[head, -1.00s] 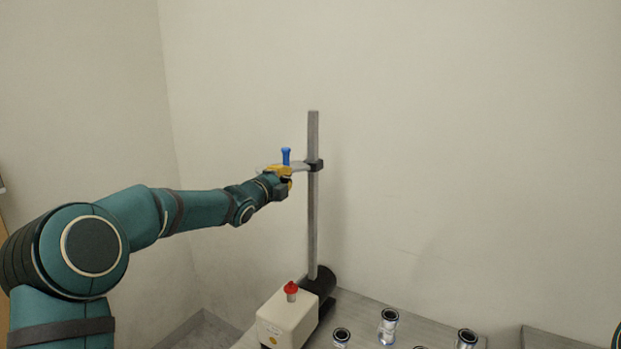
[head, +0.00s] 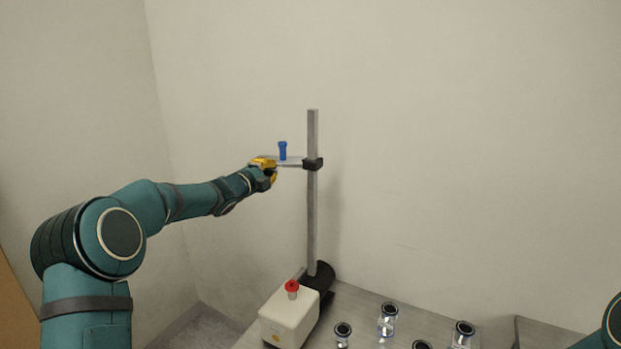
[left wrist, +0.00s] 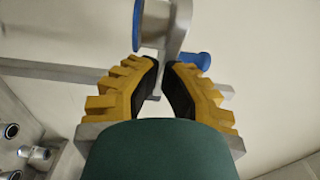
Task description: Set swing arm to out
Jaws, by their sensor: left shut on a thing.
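The swing arm (head: 294,161) is a thin grey bar reaching left from a black collar (head: 313,164) on an upright grey post (head: 312,215). A blue knob (head: 282,150) stands upright on it. My left gripper (head: 270,170) is at the arm's outer end, left of the knob. In the left wrist view my yellow-and-black fingers (left wrist: 160,82) are shut on the swing arm (left wrist: 179,30), with the blue knob (left wrist: 195,60) just beyond the right finger. The exact contact is partly hidden by the fingers. My right gripper is out of view.
The post stands on a black base behind a cream box (head: 288,318) with a red knob (head: 292,287). Several clear, dark-rimmed fittings (head: 388,318) stand on the grey bench (head: 365,308). Plain walls lie behind and left. The air right of the post is clear.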

